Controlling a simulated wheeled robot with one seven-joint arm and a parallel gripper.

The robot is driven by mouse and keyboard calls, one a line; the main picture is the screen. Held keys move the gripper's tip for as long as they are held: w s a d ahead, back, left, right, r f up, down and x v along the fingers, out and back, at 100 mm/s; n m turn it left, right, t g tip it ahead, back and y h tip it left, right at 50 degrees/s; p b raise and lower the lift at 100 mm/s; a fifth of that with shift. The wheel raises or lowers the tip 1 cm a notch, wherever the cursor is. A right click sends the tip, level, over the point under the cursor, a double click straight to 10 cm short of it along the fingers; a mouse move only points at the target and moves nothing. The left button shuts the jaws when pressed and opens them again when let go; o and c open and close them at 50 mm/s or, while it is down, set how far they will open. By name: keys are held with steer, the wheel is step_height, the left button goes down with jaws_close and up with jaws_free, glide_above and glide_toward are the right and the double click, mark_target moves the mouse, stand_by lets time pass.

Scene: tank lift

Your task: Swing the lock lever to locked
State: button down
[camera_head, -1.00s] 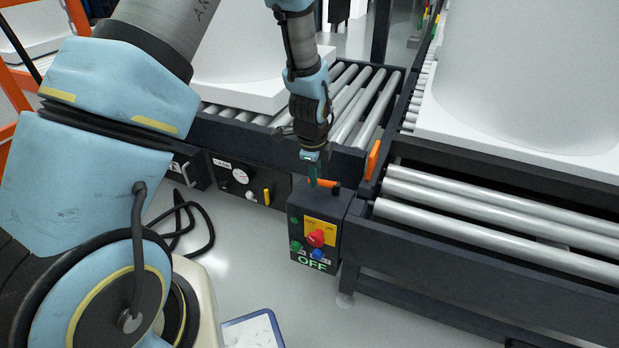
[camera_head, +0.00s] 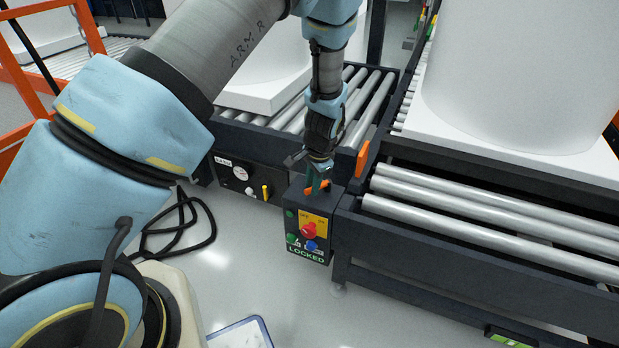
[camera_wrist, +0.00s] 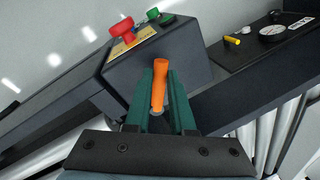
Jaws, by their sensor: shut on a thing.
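The orange lock lever (camera_wrist: 158,88) stands on top of the dark control box (camera_head: 294,224). In the wrist view it lies between the green fingers of my gripper (camera_wrist: 160,82), which is shut on it. In the head view my gripper (camera_head: 315,182) reaches down from above onto the box top, and the lever (camera_head: 323,184) is partly hidden by the fingers. The box front carries a red knob (camera_head: 308,231) on a yellow plate, green and blue buttons, and a label that reads LOCKED.
Roller conveyors (camera_head: 480,215) stand right of and behind the box, bearing large white tanks (camera_head: 515,80). An orange upright piece (camera_head: 363,158) is close to the right of my gripper. A gauge panel (camera_head: 242,177) is at the left. A black hose (camera_head: 180,225) lies on the open floor.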

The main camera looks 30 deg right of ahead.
steer(key=shift+s+d+n+y+p, duration=0.15)
steer(key=shift+s+n+p, duration=0.2)
steer(key=shift+n, duration=0.35)
steer(key=shift+s+d+n+y+p, duration=0.1)
steer(key=shift+s+n+y+p, duration=0.15)
steer(key=shift+n, duration=0.45)
steer(key=shift+s, duration=0.1)
steer(key=c, duration=0.8)
jaws_free()
steer(key=shift+o, duration=0.2)
steer(key=shift+r, duration=0.15)
steer(key=a+v, duration=0.1)
steer(key=v, duration=0.9)
steer(key=shift+d+r+p, duration=0.25)
steer(key=shift+d+p, duration=0.15)
